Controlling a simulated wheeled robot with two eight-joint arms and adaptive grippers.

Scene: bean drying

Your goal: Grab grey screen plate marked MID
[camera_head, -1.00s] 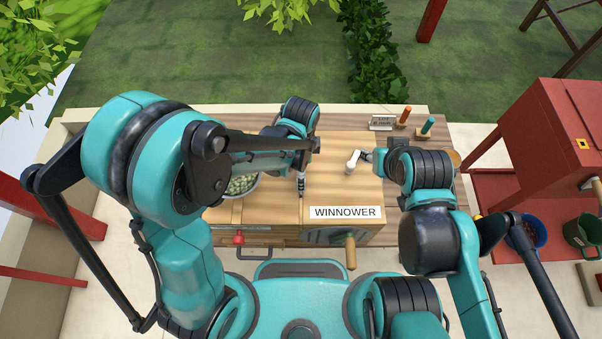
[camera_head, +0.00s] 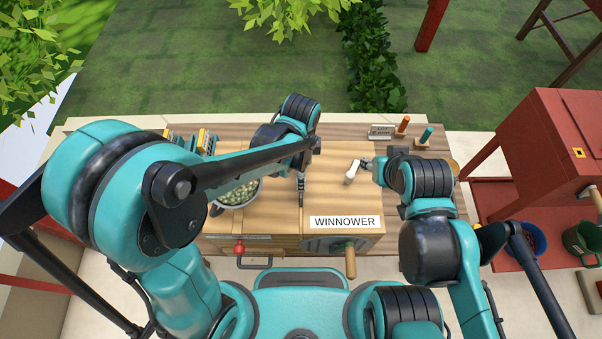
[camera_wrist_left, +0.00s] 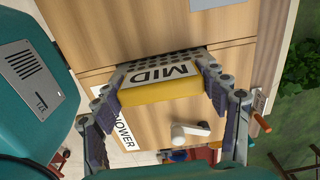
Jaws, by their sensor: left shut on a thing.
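The screen plate marked MID (camera_wrist_left: 160,80) shows in the left wrist view, with a white label, a yellow front edge and a dark perforated part behind. My left gripper (camera_wrist_left: 165,98) is shut on it, one finger at each side. In the head view my left gripper (camera_head: 301,188) is over the wooden winnower top (camera_head: 330,195); the plate cannot be made out there. Whether the plate's far end is still in a slot is unclear. My right gripper (camera_head: 378,165) is at the winnower's right side; its fingers are too small to read.
A bowl of beans (camera_head: 238,193) stands left of my left gripper. Yellow-edged pieces (camera_head: 205,141) stand at the table's back left. A white knob-like piece (camera_head: 352,172) is near my right gripper. Orange (camera_head: 403,124) and teal (camera_head: 425,134) pegs stand at the back right.

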